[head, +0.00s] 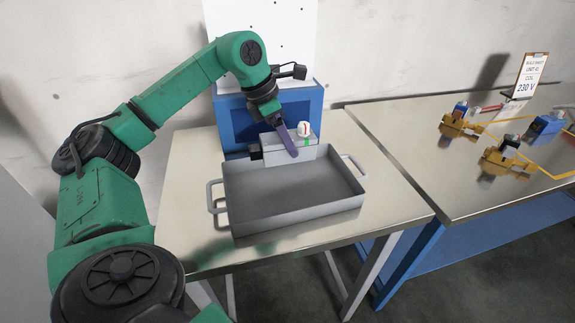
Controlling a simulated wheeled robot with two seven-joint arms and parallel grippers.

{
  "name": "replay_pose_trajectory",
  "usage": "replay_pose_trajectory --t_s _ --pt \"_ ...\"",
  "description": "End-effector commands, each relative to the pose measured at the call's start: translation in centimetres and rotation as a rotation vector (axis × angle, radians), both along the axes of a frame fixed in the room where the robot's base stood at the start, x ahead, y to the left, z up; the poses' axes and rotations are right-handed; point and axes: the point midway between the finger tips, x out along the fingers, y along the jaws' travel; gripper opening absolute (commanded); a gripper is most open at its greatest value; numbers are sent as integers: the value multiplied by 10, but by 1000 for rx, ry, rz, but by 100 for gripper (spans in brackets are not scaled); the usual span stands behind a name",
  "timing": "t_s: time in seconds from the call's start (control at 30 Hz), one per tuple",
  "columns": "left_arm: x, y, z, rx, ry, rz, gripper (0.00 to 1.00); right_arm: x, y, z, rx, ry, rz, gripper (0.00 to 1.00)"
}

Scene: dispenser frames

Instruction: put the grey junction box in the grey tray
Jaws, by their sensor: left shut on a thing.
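The grey junction box (272,154) has a white round knob with a red mark on top and a small green patch. It is at the far edge of the grey tray (310,231), in front of the blue dispenser. My left gripper (289,142) reaches down from behind and above and is shut on the box, its purplish finger lying across the front face. The box overlaps the tray's far rim in the picture; I cannot tell its height above the tray. The tray's visible floor is empty. My right gripper is not in view.
The blue dispenser (234,124) with a white back panel stands behind the tray. A second table at right holds yellow fixtures (508,163) with small parts, a blue block (543,127) and a sign reading 230 V (530,76). The table right of the tray is clear.

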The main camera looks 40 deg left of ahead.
Motion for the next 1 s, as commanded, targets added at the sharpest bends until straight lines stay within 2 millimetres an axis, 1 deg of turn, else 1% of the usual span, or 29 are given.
replay_pose_trajectory --t_s 0.03,0.13,0.2,0.33,0.4,0.6,0.63,0.67,0.7,1.0 --pt "-1 0 -10 -1 2 1 0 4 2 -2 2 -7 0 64" --pt "0 0 -23 0 -1 0 0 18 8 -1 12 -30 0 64" --pt "-1 0 -38 -1 2 1 0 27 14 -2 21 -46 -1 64" --pt "0 -1 -59 -2 -1 -1 0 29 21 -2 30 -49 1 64" --pt "0 0 -62 -2 -3 0 0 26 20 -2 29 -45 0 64" --pt "0 -1 -62 -2 -4 -1 0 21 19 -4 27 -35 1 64" --pt "0 -1 -63 -1 -3 -1 72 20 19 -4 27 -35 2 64" --pt "0 -1 -63 -1 -3 -1 84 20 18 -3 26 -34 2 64" --pt "0 -1 -62 -1 -3 -1 98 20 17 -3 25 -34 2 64" --pt "0 -1 -61 -1 -3 -1 98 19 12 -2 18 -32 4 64"
